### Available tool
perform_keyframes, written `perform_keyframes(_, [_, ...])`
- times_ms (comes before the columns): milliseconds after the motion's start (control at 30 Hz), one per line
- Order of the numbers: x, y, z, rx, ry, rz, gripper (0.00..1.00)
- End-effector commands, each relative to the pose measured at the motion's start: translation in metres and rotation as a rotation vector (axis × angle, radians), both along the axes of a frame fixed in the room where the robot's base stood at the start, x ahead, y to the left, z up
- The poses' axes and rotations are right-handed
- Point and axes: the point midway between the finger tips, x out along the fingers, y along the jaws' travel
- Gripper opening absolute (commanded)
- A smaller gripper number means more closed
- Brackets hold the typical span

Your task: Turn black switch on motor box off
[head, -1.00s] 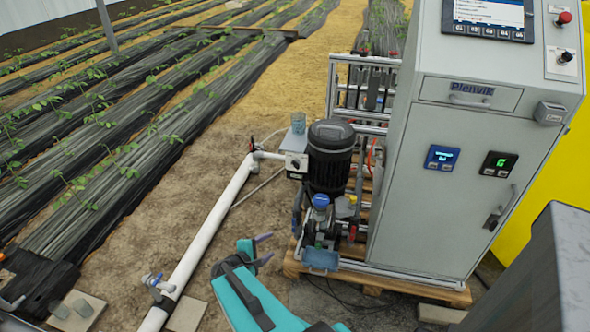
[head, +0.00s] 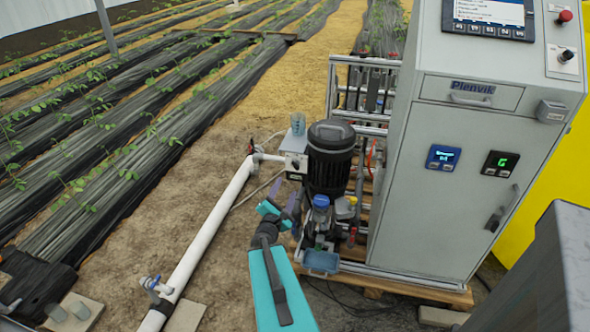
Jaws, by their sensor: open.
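The motor box (head: 291,176) is a small light-grey box on the left side of the black motor (head: 330,157). Its black switch (head: 294,165) is a small dark knob on the front face; its exact setting is too small to tell. My gripper (head: 277,199), with dark fingers and teal parts, is open and empty. It appears just below and left of the motor box in the picture, and I see no contact with the switch.
A blue-capped pump part (head: 321,203) is right of my gripper. The grey Plenvik cabinet (head: 450,190) stands at the right. A white pipe (head: 213,225) runs along the soil at left.

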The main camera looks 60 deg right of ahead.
Motion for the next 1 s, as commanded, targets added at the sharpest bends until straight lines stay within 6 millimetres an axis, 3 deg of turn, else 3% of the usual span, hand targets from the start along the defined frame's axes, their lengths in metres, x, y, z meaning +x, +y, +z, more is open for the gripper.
perform_keyframes(533, [0.001, -0.002, 0.000, -0.003, 0.002, 0.002, 0.52])
perform_keyframes(1000, [0.006, -0.019, -0.002, 0.000, 0.003, 0.004, 0.52])
